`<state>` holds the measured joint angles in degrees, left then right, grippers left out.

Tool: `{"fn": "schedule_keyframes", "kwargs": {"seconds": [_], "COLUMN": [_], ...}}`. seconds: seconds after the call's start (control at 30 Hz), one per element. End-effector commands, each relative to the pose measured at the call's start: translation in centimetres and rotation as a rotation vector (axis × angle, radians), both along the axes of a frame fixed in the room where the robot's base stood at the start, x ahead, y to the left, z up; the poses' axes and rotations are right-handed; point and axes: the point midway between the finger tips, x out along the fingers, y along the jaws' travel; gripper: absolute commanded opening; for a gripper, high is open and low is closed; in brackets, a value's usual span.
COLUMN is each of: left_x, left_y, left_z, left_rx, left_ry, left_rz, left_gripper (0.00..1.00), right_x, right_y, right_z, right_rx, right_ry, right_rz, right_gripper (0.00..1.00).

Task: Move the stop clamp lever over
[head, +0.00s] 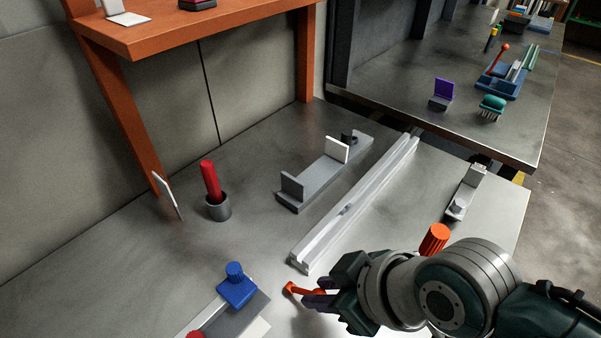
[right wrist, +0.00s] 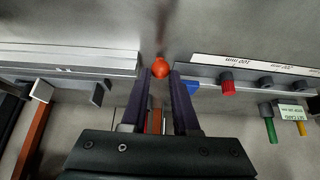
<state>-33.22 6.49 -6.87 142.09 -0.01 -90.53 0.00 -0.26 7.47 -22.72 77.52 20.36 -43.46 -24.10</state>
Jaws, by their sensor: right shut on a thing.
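The orange-red lever (head: 300,290) with a ball end stands near the front of the bench in the head view. In the right wrist view its ball knob (right wrist: 160,67) shows between my fingertips. My right gripper (head: 318,298) comes in from the right and is shut on the lever; its dark fingers hide part of it. It also shows in the right wrist view (right wrist: 160,78). The lever's base is hidden, so I cannot tell what it is fixed to. My left gripper is not in view.
A blue block with a knob (head: 236,287) sits left of the lever. A long pale rail (head: 355,200) lies behind my gripper. A grey fixture (head: 318,180), a red-handled tool in a cup (head: 218,208) and an orange knob (head: 435,238) stand nearby. Bare bench lies at left.

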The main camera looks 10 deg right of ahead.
Motion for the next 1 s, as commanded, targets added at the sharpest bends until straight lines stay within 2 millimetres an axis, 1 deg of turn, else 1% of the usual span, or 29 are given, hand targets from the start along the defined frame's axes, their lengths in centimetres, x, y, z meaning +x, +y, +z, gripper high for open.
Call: {"fn": "schedule_keyframes", "kwargs": {"seconds": [0.27,0.6,1.0], "left_x": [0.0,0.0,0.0], "left_y": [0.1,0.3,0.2], "left_z": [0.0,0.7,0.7], "left_rx": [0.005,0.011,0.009], "left_ry": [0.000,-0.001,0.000], "left_rz": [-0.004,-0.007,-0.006], "left_gripper": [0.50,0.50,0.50], "right_x": [0.2,1.5,1.5], "right_y": [0.2,1.1,1.2], "right_z": [0.2,1.5,1.4], "right_rx": [0.005,0.006,0.002], "right_ry": [-0.006,-0.008,-0.002], "right_rz": [-0.001,-0.001,-0.001], "right_gripper": [0.00,0.00,0.00]}}
